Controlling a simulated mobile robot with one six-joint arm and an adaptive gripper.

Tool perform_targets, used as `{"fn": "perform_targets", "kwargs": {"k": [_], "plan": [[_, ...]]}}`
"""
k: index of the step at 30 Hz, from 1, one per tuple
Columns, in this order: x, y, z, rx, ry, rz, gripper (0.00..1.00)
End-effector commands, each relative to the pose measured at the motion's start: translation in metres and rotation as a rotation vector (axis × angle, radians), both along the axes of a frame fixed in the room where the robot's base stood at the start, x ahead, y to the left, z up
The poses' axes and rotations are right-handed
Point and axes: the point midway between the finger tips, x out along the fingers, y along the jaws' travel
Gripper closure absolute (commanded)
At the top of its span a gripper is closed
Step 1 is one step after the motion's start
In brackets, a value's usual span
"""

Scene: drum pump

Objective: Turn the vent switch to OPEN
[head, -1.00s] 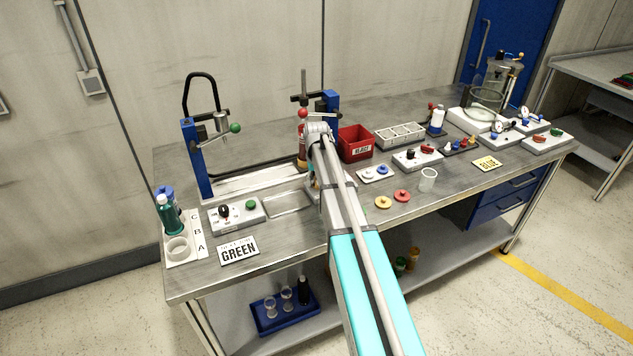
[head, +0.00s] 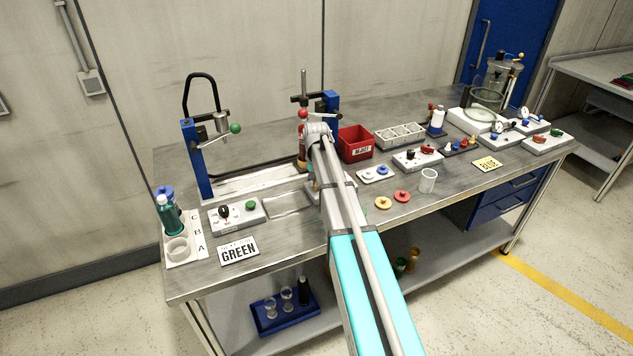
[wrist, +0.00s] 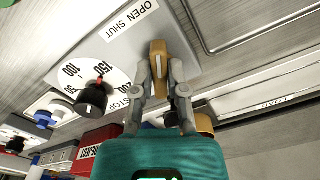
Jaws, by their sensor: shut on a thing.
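The vent switch (wrist: 158,58) is a tan-orange lever knob with a white line, on a grey panel (wrist: 90,45) in the wrist view. A white label (wrist: 130,18) reading OPEN SHUT lies beside it. My gripper (wrist: 161,72) is shut on the knob, with one finger on each side. The line runs roughly up and down the picture; I cannot tell which word it points to. In the head view my own arm hides the switch and the fingertips.
On the same panel is a dial with a black knob (wrist: 92,98). The red reject bin (head: 356,143) stands behind and right of my arm. A blue-post press (head: 196,158) and a control box (head: 238,213) are to the left. Yellow and red discs (head: 383,202) lie to the right.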

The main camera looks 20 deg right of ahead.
Motion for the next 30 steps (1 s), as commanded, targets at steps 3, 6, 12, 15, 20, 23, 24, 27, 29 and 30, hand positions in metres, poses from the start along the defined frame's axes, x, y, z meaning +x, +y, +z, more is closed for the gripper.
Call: {"fn": "perform_targets", "kwargs": {"k": [3, 6, 12, 15, 20, 23, 24, 27, 29, 30], "plan": [[0.0000, 0.0012, -0.0001, 0.001, 0.000, -0.068, 1.00], [0.0002, 0.0013, -0.0001, 0.001, 0.000, -0.104, 1.00], [0.0002, 0.0015, -0.0001, 0.001, 0.000, -0.119, 1.00], [0.0002, 0.0016, -0.0001, 0.002, 0.000, -0.118, 1.00], [0.0002, 0.0015, -0.0001, 0.001, 0.000, -0.117, 0.61], [0.0003, 0.0012, -0.0001, 0.001, 0.000, -0.117, 0.47], [0.0002, 0.0011, -0.0001, 0.001, 0.000, -0.117, 0.47], [0.0003, 0.0010, -0.0001, 0.001, 0.000, -0.117, 0.47], [0.0003, 0.0010, -0.0001, 0.001, 0.000, -0.116, 0.47], [0.0002, 0.0009, -0.0001, 0.001, 0.000, -0.116, 0.47]]}}
